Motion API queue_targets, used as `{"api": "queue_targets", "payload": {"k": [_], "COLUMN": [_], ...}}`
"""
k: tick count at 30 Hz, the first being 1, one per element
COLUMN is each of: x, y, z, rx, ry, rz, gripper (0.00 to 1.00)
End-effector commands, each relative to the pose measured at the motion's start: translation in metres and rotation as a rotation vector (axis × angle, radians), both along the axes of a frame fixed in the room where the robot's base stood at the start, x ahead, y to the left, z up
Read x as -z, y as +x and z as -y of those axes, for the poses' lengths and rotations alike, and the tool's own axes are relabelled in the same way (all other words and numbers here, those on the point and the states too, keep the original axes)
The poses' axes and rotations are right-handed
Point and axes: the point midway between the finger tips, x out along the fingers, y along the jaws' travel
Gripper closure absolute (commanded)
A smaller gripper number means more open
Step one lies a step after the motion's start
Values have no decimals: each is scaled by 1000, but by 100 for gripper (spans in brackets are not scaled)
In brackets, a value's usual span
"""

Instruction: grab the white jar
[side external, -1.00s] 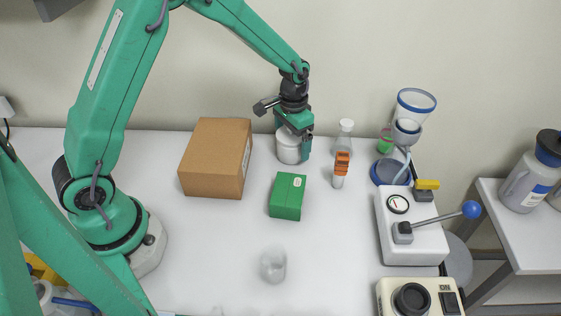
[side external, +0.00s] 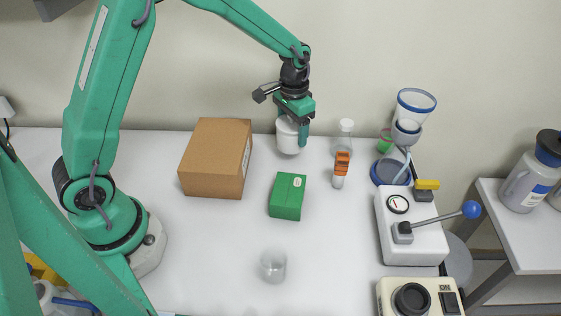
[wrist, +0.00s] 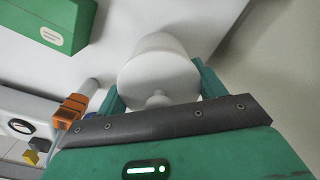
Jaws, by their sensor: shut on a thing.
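My gripper is shut on the jar. The jar looks slightly raised off the table.
A cardboard box (side external: 215,158) stands left of the jar and a green box (side external: 287,196) in front.

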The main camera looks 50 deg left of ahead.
Motion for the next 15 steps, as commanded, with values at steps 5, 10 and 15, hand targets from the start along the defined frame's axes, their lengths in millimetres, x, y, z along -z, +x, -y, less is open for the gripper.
{"api": "queue_targets", "payload": {"k": [5,10,15], "x": [-21,-39,-55], "y": [-15,-32,-47], "z": [23,49,71], "rx": [5,5,4], "ry": [0,0,0], "rz": [3,3,2], "gripper": [54,54,54]}}
